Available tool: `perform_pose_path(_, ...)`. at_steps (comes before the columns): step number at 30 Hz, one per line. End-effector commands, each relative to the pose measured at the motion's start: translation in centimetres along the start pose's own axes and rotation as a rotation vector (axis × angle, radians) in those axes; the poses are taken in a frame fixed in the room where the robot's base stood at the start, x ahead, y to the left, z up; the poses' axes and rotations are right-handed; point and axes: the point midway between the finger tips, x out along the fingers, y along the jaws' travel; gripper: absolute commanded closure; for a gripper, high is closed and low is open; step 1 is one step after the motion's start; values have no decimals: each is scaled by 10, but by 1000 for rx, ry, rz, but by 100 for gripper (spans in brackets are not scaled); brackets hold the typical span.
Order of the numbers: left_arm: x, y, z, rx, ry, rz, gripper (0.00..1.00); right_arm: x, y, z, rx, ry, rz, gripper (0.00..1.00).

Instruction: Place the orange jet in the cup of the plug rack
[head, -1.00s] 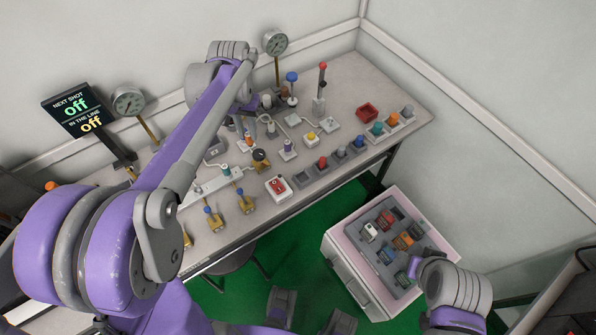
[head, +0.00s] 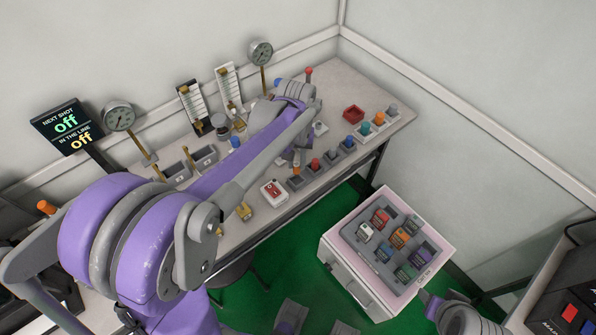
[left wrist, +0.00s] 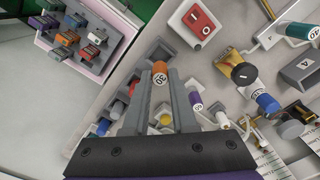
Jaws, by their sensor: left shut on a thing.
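My left gripper (left wrist: 160,84) is shut on the orange jet (left wrist: 160,74), which has 30 on its end, in the left wrist view. In the head view the jet (head: 297,158) hangs below my left gripper (head: 299,150), above the near end of the plug rack. The rack is a row of grey cups with coloured plugs. Its end cup (head: 295,183) shows no plug in the head view. In the left wrist view a grey cup (left wrist: 160,51) is just past the jet; I cannot tell if they touch.
A red switch box (head: 274,192) stands beside the end cup. A red plug (head: 315,163) is in the neighbouring cup. My forearm hides the middle of the bench.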

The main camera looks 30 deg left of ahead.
Motion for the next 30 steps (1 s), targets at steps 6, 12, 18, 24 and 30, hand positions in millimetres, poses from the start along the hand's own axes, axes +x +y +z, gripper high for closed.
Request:
perform_pose_path(6,28,0,0,1,0,0,100,3,0,2,0,-1,0,50)
perform_pose_path(12,42,0,0,1,0,0,100,4,0,3,0,-2,0,50)
perform_pose_path(18,41,0,0,1,0,0,100,4,0,3,0,-2,0,50)
perform_pose_path(24,44,0,0,1,0,0,63,6,0,4,0,-2,0,50)
perform_pose_path(30,44,0,0,1,0,0,45,6,0,4,0,-2,0,50)
